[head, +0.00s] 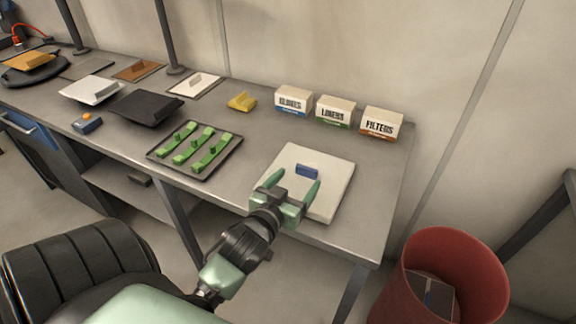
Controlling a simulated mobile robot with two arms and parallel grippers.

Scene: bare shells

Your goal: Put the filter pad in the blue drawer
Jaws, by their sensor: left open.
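A thick white square pad (332,197) with a small blue block (306,171) on top lies at the right end of the grey bench; I take it to be the filter pad. My left gripper (291,184) is open over the pad's near left part, with its green fingers pointing toward the blue block. The block shows just beyond the fingertips; I cannot tell whether they touch anything. A blue drawer front (22,125) with a light handle is under the bench at the far left. My right gripper is not in view.
Cartons marked liners (335,112) and filters (381,123) stand along the back wall. A dark tray (222,158) with green pieces lies left of the pad. A red bin (455,262) stands on the floor beyond the bench's right end. Posts rise at the back left.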

